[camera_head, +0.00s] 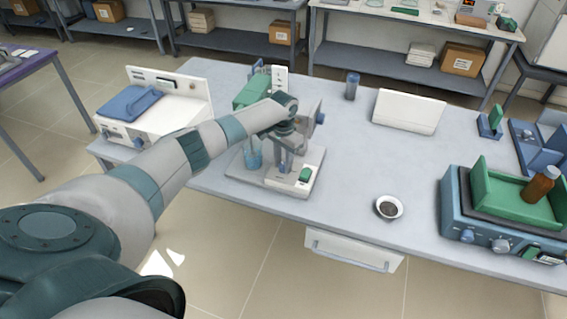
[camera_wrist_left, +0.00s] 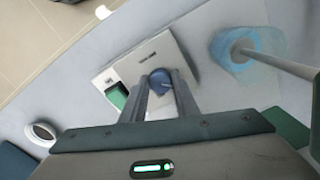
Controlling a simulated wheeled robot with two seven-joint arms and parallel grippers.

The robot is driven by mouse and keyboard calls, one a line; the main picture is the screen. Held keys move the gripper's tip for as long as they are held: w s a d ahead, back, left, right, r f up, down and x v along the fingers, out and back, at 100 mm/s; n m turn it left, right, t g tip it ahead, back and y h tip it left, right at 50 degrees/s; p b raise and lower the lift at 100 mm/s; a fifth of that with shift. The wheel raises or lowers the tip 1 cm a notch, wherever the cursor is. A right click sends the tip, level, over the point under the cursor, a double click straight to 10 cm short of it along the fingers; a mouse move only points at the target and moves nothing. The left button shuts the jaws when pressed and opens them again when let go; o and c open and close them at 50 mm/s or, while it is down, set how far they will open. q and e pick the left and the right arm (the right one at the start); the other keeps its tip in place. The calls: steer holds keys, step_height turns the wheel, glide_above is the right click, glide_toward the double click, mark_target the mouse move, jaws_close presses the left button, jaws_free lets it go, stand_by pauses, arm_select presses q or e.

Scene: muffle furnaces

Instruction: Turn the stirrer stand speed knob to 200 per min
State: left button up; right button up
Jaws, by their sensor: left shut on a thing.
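The stirrer stand has a white base (camera_head: 240,172) on the grey table, with a green switch (camera_head: 305,175) at its front right; the switch also shows in the left wrist view (camera_wrist_left: 116,96). The round blue speed knob (camera_wrist_left: 160,80) sits on the base and has a light pointer line. My left gripper (camera_head: 287,164) reaches down over the base from the left. In the left wrist view its two fingers (camera_wrist_left: 161,98) are shut on the knob's sides. The knob's scale is too small to read. My right gripper is in neither view.
A beaker with blue liquid (camera_head: 253,156) stands beside the gripper, with a stirring rod (camera_wrist_left: 280,62) in it. A small dish of dark material (camera_head: 388,207) stands to the right. A blue device with a green tray (camera_head: 485,200) is at far right. The table's middle is clear.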

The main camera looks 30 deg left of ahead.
mark_target(283, 165)
arm_select(q)
steer(key=m, duration=0.4)
stand_by(0.4)
steer(key=o, duration=1.1)
steer(key=shift+c, duration=0.2)
steer(key=shift+r, duration=0.2)
step_height(283, 165, up, 17)
steer(key=b, duration=0.5)
